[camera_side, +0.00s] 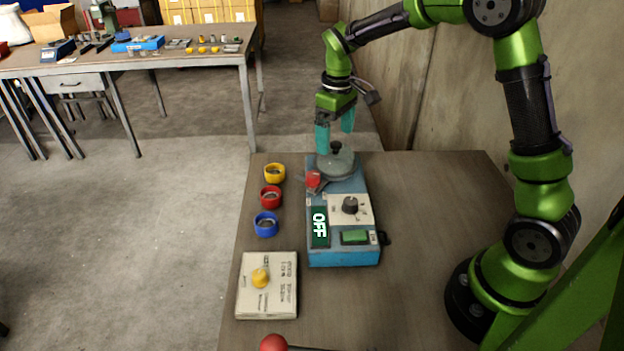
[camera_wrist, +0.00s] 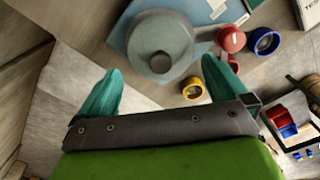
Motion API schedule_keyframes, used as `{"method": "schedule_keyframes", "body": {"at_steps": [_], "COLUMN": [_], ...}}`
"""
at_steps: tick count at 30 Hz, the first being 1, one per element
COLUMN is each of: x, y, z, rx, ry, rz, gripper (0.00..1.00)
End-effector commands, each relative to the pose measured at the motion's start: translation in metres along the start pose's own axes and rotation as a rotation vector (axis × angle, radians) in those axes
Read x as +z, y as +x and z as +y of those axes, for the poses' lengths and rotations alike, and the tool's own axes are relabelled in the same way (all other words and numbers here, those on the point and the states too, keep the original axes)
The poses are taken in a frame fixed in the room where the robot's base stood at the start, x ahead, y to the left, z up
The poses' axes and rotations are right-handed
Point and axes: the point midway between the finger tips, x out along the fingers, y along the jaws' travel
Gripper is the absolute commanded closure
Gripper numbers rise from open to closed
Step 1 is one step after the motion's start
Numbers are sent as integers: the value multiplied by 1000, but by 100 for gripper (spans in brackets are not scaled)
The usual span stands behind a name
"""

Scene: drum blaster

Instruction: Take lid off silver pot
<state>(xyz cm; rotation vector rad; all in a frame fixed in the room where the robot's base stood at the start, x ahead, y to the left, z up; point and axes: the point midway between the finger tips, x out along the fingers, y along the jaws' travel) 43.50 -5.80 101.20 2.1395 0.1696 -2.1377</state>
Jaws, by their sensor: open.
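The silver pot (camera_side: 337,170) sits at the back of a blue machine (camera_side: 343,255). Its grey lid with a dark round knob (camera_side: 336,147) is on it. In the wrist view the lid (camera_wrist: 160,38) and its knob (camera_wrist: 161,62) show from above. My gripper (camera_side: 335,140) has two teal fingers, spread open and empty, close above the pot near the knob. In the wrist view my gripper (camera_wrist: 165,78) has its fingertips on either side, short of the knob, with nothing between them. Whether a finger touches the lid is not clear.
A red part (camera_side: 313,180) sticks out at the pot's left. Yellow (camera_side: 274,173), red (camera_side: 271,197) and blue (camera_side: 266,224) cups stand left of the machine. The table's right side is mostly clear.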

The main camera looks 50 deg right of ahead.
Motion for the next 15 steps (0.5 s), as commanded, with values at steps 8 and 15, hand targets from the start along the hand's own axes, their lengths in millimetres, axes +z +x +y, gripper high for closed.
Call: {"method": "schedule_keyframes", "body": {"at_steps": [8,15], "x": [4,4], "y": [39,52], "z": [-2,-2], "rx": [-2,0], "ry": [1,1], "rz": [-5,-1], "gripper": [0,0]}}
